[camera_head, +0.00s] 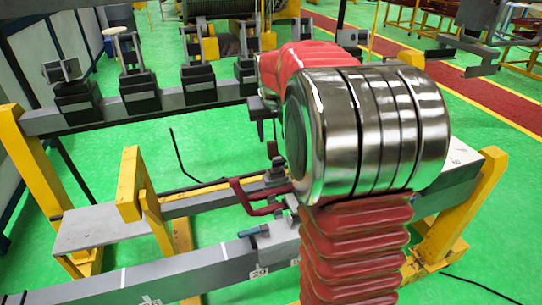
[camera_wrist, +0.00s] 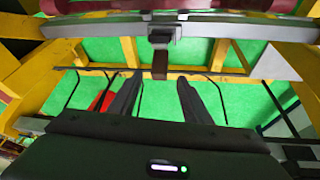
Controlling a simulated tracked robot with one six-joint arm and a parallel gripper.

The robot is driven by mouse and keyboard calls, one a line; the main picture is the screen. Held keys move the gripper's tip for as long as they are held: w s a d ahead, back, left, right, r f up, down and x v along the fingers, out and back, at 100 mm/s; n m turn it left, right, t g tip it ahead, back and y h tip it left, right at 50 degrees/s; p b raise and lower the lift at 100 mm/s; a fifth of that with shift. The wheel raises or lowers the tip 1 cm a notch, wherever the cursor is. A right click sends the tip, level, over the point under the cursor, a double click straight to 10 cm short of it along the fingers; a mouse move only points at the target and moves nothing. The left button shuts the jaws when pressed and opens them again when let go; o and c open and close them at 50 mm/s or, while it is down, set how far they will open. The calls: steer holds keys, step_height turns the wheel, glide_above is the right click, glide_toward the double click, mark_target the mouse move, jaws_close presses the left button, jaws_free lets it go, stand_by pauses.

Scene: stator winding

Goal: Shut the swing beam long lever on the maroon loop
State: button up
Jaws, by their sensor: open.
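The maroon loop (camera_head: 243,197) shows in the head view as a thin bent bar beside the grey beam, left of my arm's chrome joint. A dark upright fitting (camera_head: 272,150) stands just above it; I cannot tell if this is the long lever. My gripper (camera_wrist: 158,92) shows in the wrist view with its two dark fingers apart and nothing between them. A dark brown piece (camera_wrist: 160,64) hangs from a clamp on the grey beam, beyond and between the fingertips. Maroon bars (camera_wrist: 85,6) cross the top edge. In the head view my arm hides much of the work area.
Yellow trestles (camera_head: 131,185) carry grey beams (camera_head: 190,280) across the front. A rear rail (camera_head: 165,108) bears several dark clamps with levers. Thin dark rods (camera_wrist: 212,85) flank my fingers in the wrist view. Green floor is open at right, with a red walkway (camera_head: 495,103).

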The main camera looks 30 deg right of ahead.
mark_target(272, 155)
steer(key=shift+f, duration=0.1)
steer(key=x, duration=1.3)
steer(key=shift+f, duration=0.25)
steer(key=shift+w, duration=0.1)
jaws_close()
